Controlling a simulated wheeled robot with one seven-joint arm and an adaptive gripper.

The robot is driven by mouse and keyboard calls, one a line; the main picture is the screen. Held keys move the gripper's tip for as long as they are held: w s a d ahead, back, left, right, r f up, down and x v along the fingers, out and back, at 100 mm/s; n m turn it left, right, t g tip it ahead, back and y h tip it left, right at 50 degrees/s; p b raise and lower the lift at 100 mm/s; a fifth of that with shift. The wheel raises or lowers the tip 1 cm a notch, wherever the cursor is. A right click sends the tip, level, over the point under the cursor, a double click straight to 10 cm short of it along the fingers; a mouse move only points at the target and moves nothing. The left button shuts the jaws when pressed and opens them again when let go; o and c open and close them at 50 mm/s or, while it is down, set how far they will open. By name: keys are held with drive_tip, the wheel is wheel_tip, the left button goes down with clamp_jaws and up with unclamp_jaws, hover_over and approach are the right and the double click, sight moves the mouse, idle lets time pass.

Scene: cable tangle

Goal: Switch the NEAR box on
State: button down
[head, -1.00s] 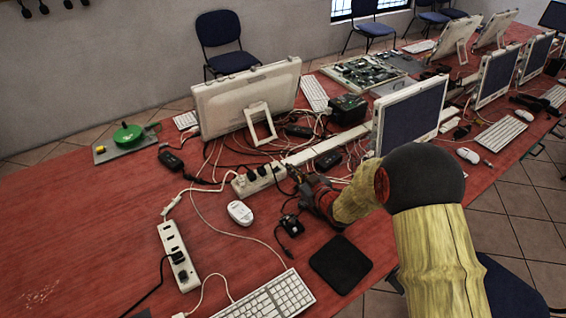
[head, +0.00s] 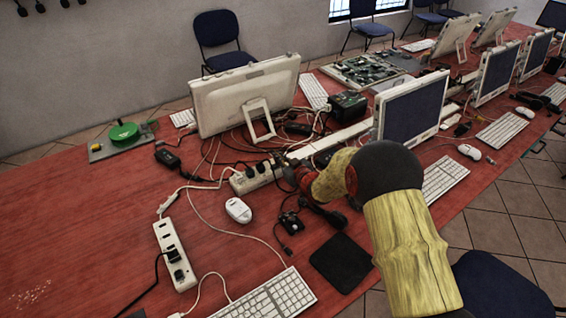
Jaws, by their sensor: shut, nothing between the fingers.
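Two white power strips lie on the red table in the head view. The closer power strip (head: 167,238) is at the lower left, with a dark plug in its near end. The farther power strip (head: 239,184) is near the middle, with dark plugs in it. My gripper (head: 284,164) is shut and empty at the right end of the farther strip, well away from the closer one. Whether it touches the farther strip I cannot tell. My gripper and wrist hide part of the area beside that end. No switch's state is readable at this size.
Tangled cables lie behind the strips, below a white monitor (head: 243,95). A white mouse (head: 238,210), a keyboard (head: 270,299), a black pad (head: 341,262) and a small black device (head: 290,222) lie in front. The table's left part is mostly clear.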

sight(275, 166)
drive_tip(key=shift+d+f+b, duration=0.15)
drive_tip(key=shift+f+b, duration=0.05)
drive_tip(key=shift+f, duration=0.55)
drive_tip(key=shift+d+f+b, duration=0.1)
drive_tip(key=shift+f+b, duration=0.1)
drive_tip(key=shift+f, duration=0.5)
